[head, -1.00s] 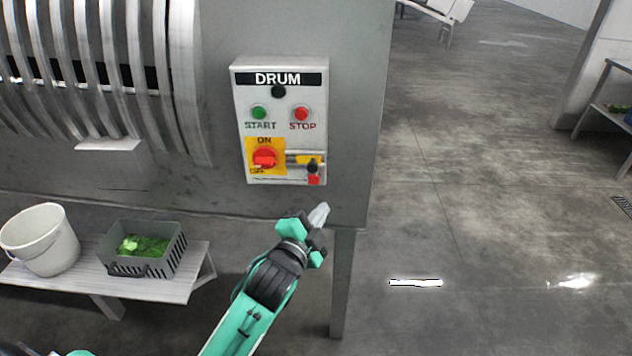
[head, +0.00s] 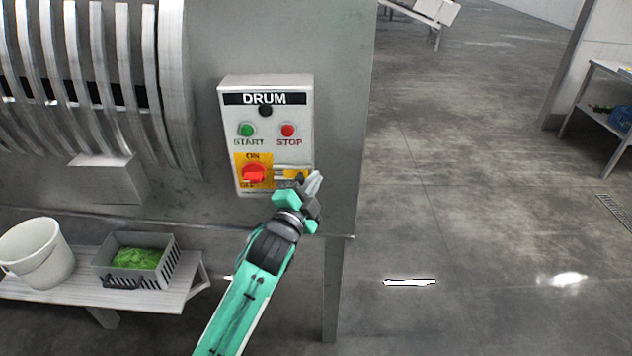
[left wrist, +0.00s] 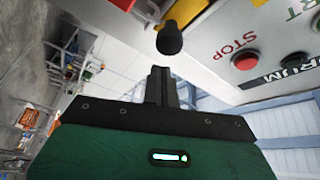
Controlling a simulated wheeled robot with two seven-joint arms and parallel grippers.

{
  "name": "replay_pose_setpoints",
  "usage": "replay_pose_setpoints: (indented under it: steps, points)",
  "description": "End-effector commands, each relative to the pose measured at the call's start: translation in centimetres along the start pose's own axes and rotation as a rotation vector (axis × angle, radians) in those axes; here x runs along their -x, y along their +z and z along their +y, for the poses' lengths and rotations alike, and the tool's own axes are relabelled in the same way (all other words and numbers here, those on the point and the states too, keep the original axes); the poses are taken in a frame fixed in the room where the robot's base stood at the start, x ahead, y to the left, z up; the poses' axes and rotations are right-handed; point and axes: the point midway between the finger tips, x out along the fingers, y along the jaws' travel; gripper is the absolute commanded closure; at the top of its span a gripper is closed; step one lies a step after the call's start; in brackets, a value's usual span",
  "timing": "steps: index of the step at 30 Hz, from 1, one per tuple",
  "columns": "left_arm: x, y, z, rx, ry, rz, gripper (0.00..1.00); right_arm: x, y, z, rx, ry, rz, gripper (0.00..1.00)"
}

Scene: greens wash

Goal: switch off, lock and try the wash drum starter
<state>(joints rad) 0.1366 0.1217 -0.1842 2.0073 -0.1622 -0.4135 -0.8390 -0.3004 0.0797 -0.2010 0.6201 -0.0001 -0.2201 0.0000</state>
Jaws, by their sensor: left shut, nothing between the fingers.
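The drum starter box (head: 232,110) is on the grey machine panel in the head view. It has a green START button (head: 247,130), a red STOP button (head: 288,130) and a red rotary switch (head: 253,174) on a yellow ON/OFF plate. I cannot tell the switch's exact setting. My left gripper (head: 313,184) is shut and empty at the box's lower right corner, hiding the parts there. In the left wrist view, its closed fingers (left wrist: 161,86) point at a black knob-ended part (left wrist: 169,38), apparently apart from it. The red STOP button (left wrist: 245,61) is to the right.
A bench (head: 187,292) at lower left carries a white bucket (head: 38,254) and a grey crate (head: 155,274) of greens. A machine leg (head: 332,290) stands below the panel. Open floor lies right of the machine. A table with shelf (head: 600,115) stands at far right.

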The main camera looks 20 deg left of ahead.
Motion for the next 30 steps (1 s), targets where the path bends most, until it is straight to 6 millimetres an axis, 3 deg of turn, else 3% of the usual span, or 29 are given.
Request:
replay_pose_setpoints:
  steps: [6, 18, 30]
  points:
    - [0.6, 1.5, -0.1, 0.0, 0.0, 0.001, 1.0, 0.8, 0.0, 0.1, 0.0, 0.001, 0.0, 0.64]
    - [0.7, 1.9, -0.1, -0.001, -0.001, 0.001, 1.0, 0.8, 0.0, 0.2, -0.001, 0.002, -0.001, 0.64]
    - [2.3, 5.2, -2.0, -0.002, -0.001, 0.0, 1.0, 1.3, -0.1, 0.1, -0.002, 0.001, 0.0, 0.64]
